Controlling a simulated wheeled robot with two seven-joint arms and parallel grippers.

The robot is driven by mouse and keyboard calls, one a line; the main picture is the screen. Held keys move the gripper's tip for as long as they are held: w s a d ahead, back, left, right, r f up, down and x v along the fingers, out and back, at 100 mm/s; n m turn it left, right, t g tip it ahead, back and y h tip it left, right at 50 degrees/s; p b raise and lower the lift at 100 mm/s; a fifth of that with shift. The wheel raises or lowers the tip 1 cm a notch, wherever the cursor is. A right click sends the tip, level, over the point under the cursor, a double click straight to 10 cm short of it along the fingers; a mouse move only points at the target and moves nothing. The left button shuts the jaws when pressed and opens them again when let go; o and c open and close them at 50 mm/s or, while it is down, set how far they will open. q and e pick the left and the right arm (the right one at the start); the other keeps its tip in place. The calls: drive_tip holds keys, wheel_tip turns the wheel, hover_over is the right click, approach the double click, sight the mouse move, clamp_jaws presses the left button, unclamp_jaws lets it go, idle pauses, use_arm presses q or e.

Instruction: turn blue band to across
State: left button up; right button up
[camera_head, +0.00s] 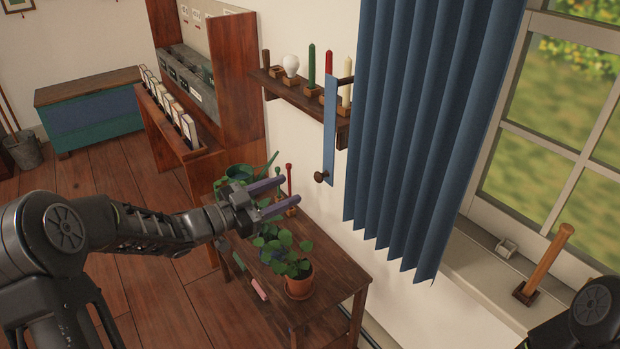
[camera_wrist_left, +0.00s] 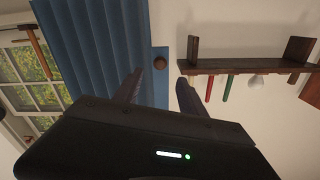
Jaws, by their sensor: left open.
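The blue band (camera_head: 330,130) is a flat light-blue strip hanging upright against the wall, just left of the blue curtain (camera_head: 420,120). A round brown knob (camera_head: 321,177) is at its lower end, and its upper part passes in front of the wall shelf. My left gripper (camera_head: 288,191) is open and empty, left of and slightly below the knob in the head view, apart from the band. In the left wrist view, upside down, the knob (camera_wrist_left: 160,63) shows beyond the open fingers, with blue band (camera_wrist_left: 161,90) between them. My right gripper is out of view.
The wall shelf (camera_head: 291,95) holds a bulb and coloured pegs. The window sill (camera_head: 480,262) at right bears a wooden-handled piece (camera_head: 549,260).

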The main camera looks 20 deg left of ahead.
sight(316, 178)
use_arm(q)
drive_tip(key=shift+p+x, duration=0.45)
drive_tip(key=shift+x, duration=3.45)
drive_tip(key=shift+c, duration=0.2)
clamp_jaws()
